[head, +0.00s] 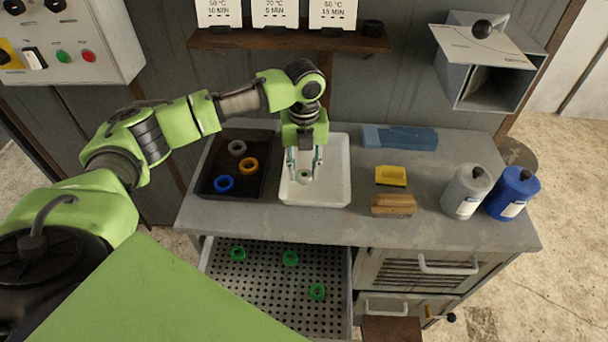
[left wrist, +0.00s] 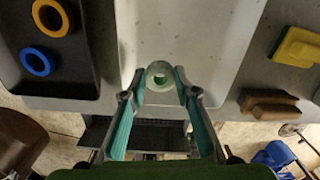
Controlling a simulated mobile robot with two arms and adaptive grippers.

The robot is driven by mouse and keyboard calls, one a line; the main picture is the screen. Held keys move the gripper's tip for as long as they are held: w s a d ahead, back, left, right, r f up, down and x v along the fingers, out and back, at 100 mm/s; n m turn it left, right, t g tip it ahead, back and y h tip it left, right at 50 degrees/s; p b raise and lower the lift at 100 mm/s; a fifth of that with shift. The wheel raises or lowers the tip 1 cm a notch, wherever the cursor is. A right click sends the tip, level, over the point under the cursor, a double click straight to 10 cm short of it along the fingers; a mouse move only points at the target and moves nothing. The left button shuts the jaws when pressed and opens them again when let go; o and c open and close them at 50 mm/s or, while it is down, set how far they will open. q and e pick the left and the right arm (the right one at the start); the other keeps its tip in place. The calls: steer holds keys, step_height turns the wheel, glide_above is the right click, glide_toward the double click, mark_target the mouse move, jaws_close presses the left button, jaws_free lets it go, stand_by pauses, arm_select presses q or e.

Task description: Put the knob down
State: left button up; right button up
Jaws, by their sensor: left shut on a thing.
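My left gripper (head: 304,163) points down over the white tray (head: 335,150) on the bench. It is shut on a pale green, ring-shaped knob (head: 303,178). In the left wrist view the knob (left wrist: 159,68) sits between the fingertips of the left gripper (left wrist: 160,80), with its hole facing the camera. The white tray (left wrist: 180,25) fills the background there. I cannot tell whether the knob touches the tray floor. My right gripper is not in view.
A black tray (head: 210,185) with grey, orange and blue rings stands left of the white tray. An open perforated drawer (head: 260,300) below holds green rings. A yellow sponge (head: 391,176), a brown brush (head: 393,205) and two bottles (head: 467,191) stand to the right.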

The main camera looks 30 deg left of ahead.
mark_target(304, 177)
arm_select(q)
step_height(304, 177, down, 3)
steer(key=shift+w+a+f+p, duration=0.1)
steer(key=shift+p, duration=0.7)
steer(key=shift+f, duration=0.1)
steer(key=o, duration=1.1)
steer(key=shift+f, duration=0.15)
step_height(304, 177, up, 12)
steer(key=b, duration=0.3)
steer(key=shift+r, duration=0.2)
